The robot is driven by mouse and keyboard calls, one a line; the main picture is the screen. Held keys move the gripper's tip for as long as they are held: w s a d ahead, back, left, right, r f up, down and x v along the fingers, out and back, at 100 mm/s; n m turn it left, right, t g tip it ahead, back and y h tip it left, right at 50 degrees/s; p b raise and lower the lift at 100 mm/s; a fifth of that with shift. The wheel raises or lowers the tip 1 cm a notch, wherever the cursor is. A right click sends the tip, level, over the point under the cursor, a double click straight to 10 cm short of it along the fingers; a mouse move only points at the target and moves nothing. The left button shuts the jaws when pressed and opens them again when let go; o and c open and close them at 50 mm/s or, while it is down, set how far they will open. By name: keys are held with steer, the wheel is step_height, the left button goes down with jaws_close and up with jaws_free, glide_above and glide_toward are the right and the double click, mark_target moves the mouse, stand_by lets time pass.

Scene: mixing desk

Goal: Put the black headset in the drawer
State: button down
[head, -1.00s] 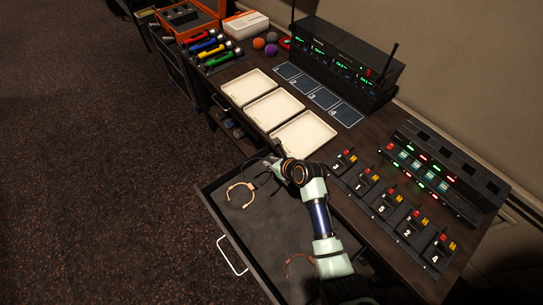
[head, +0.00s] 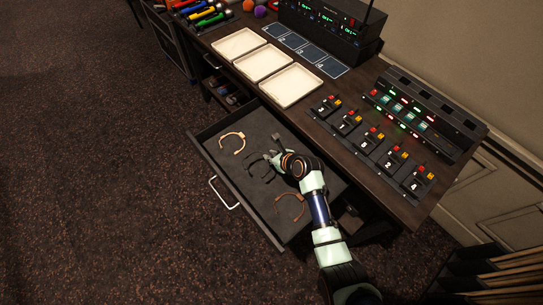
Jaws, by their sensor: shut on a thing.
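The drawer (head: 250,193) is pulled open at the desk's front, with a dark floor. My gripper (head: 271,158) is over the middle of the drawer, low down, and is shut on the black headset (head: 256,167). The black headset is dark against the drawer floor, so I cannot tell whether it touches the floor. A beige headset (head: 232,142) lies in the drawer to the left of it. A brown headset (head: 291,207) lies in the drawer on the near side, beside my arm.
Three white trays (head: 263,61) stand on the desk behind the drawer. Several black packs (head: 373,138) with red and yellow tops stand in a row to the right. A silver handle (head: 223,194) sticks out from the drawer's front. Open carpet lies to the left.

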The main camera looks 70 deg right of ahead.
step_height(320, 180, down, 4)
steer(key=b, duration=0.3)
steer(key=shift+b, duration=0.4)
steer(key=shift+f+b, duration=0.45)
steer(key=shift+f, duration=0.55)
steer(key=shift+r+p, duration=0.15)
steer(key=shift+p, duration=0.7)
steer(key=shift+f, duration=0.8)
stand_by(0.4)
steer(key=c, duration=0.6)
jaws_free()
steer(key=shift+r, duration=0.1)
